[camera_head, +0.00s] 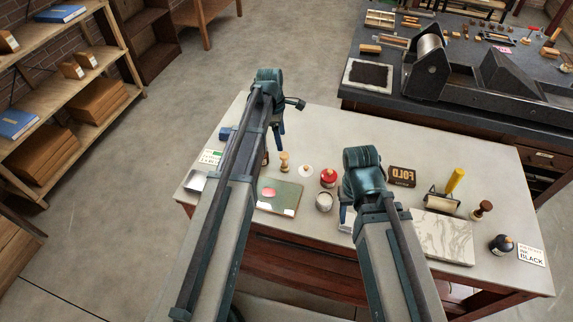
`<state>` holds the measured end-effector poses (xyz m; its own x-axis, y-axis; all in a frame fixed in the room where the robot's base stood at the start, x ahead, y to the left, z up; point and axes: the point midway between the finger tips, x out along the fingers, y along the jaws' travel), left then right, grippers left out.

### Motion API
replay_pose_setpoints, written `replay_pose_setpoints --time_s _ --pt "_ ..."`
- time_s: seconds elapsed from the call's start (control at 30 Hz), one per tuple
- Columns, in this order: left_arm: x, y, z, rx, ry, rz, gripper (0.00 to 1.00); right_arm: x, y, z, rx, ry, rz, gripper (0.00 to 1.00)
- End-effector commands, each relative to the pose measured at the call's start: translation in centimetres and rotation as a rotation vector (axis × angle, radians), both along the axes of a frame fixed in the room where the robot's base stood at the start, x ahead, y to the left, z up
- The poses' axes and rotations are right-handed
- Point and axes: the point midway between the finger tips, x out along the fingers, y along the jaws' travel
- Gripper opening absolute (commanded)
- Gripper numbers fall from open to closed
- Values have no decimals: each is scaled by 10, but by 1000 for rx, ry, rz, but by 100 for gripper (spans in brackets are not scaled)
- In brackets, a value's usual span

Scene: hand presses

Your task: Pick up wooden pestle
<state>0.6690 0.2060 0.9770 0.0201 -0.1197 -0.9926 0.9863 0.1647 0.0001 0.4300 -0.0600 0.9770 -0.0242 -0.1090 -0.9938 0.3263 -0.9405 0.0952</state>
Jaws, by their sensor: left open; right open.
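A small light-wood object (284,163), which looks like the wooden pestle, stands upright on the pale table (320,125) near its left part. My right gripper (346,212) is open and empty over the middle of the table, to the right of the pestle. Its fingers are partly hidden by its own wrist.
Near the pestle are a green board (279,197), a red-topped pot (328,177) and a white cup (324,202). To the right are a FOLD block (402,176), a yellow-handled roller (453,182), a dark-wood knob (481,210), a marble slab (442,236) and an ink bottle (501,245).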

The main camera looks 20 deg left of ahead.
Motion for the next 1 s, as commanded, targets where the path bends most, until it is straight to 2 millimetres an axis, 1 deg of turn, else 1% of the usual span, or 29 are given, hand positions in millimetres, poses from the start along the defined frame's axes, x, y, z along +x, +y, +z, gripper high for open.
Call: replay_pose_setpoints --time_s 0.03,0.17,0.5,0.6,0.7,0.87,1.0 --pt "0 -1 -7 0 0 -1 82 0 0 -7 0 0 0 50" --pt "0 -2 -23 0 0 -2 82 0 0 -23 0 0 0 50" --pt "1 -8 -71 1 0 -3 82 0 0 -71 0 0 0 50" --pt "1 -10 -81 1 0 -3 82 0 0 -81 0 0 0 50" --pt "1 -10 -84 1 0 -3 82 0 0 -84 0 0 0 50" --pt "1 -11 -83 1 0 -3 82 0 0 -83 0 0 0 50" --pt "1 -11 -90 1 0 -3 82 0 0 -90 0 0 0 50"
